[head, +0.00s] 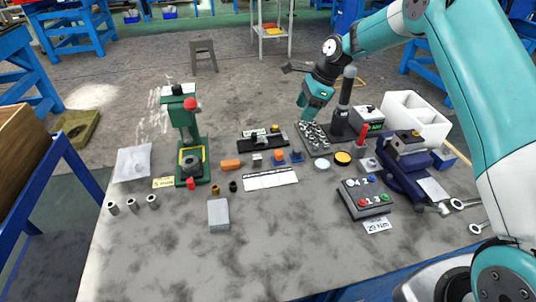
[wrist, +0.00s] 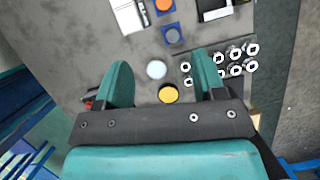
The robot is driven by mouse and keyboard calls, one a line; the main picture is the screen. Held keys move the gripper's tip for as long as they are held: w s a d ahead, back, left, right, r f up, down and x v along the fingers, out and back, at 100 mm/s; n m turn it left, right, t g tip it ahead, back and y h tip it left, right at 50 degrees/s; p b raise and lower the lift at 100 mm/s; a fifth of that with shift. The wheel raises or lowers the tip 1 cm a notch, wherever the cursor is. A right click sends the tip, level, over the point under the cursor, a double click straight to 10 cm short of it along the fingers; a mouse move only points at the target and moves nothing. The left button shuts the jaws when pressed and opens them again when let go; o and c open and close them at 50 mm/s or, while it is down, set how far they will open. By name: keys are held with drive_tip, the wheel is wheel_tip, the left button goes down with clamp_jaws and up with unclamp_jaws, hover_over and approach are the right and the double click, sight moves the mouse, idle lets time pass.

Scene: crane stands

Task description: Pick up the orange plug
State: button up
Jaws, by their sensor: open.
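In the wrist view the orange plug (wrist: 163,4) shows at the top edge, partly cut off. My gripper (head: 303,113) is open above the table, over the area of the socket tray. In the wrist view its two fingers (wrist: 161,62) are apart, with nothing held between them. The plug lies beyond the fingertips in that view. An orange block (head: 230,164) lies farther left.
A blue block (head: 296,157) stands right beside the plug. A white disc (head: 322,164) and yellow disc (head: 343,158) lie nearby. The socket tray (wrist: 225,62) and a dark post (head: 344,100) stand close to my gripper. A green press (head: 188,140) stands left. The front table is mostly clear.

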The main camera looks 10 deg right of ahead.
drive_tip(key=p, duration=0.2)
hover_over(278, 152)
drive_tip(key=d, duration=0.3)
drive_tip(key=shift+m, duration=0.4)
drive_tip(key=f, duration=1.2)
drive_tip(key=shift+s+a, duration=0.1)
drive_tip(key=shift+s, duration=0.1)
drive_tip(key=shift+p+x, duration=0.6)
drive_tip(key=shift+x, duration=2.2)
drive_tip(key=shift+a, duration=0.1)
drive_tip(key=shift+c, duration=0.2)
drive_tip(key=c, duration=1)
